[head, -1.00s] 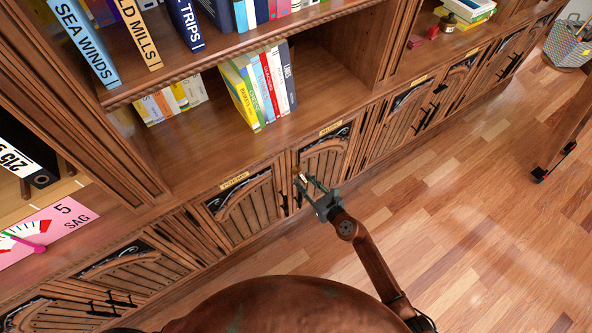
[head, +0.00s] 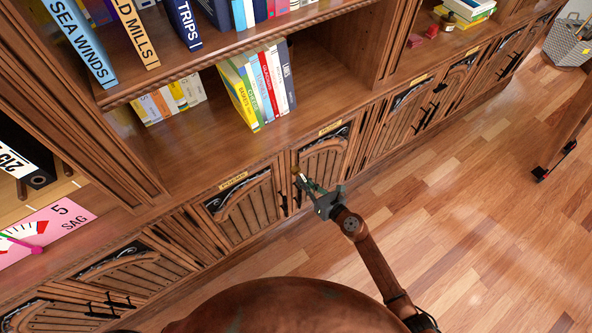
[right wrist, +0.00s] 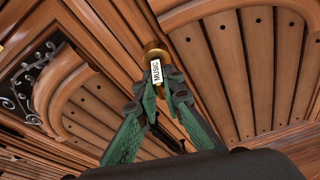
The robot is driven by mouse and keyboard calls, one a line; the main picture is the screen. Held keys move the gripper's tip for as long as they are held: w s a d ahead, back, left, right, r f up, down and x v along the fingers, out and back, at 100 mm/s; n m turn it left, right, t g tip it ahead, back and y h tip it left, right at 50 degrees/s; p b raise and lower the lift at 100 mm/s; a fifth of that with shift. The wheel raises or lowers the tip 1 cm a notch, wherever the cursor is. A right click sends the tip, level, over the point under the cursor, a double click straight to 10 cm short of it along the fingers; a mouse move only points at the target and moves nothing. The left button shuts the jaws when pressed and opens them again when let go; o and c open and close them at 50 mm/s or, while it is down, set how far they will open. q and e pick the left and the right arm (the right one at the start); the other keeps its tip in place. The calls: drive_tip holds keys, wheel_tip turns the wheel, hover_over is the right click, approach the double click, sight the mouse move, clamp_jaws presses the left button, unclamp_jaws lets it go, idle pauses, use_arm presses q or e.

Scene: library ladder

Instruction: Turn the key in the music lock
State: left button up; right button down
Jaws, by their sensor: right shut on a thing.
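The music cupboard door (head: 322,165) is a slatted wooden door, shut, under a small brass label (head: 330,128) too small to read from the head. My right gripper (head: 305,183) is at its left edge; in the right wrist view its green fingers (right wrist: 163,92) are closed on the key, whose white tag (right wrist: 156,73) reads MUSIC. The key points into the round brass lock (right wrist: 155,53) on the door frame. The fingers hide most of the key, so its exact turn angle is unclear. My left gripper is not in view.
Another slatted door (head: 240,205) with a brass label stands left of the music door, and more doors (head: 410,115) run to the right. Books (head: 260,85) stand on the shelf above.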

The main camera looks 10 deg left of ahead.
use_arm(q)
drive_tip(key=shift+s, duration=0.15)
use_arm(e)
drive_tip(key=shift+m+y+b, duration=0.3)
drive_tip(key=shift+m+y, duration=0.1)
drive_tip(key=shift+m, duration=0.5)
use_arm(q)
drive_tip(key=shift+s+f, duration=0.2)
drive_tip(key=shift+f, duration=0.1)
use_arm(e)
drive_tip(key=shift+a+m+g, duration=0.1)
drive_tip(key=shift+m+g, duration=0.2)
drive_tip(key=shift+g, duration=0.1)
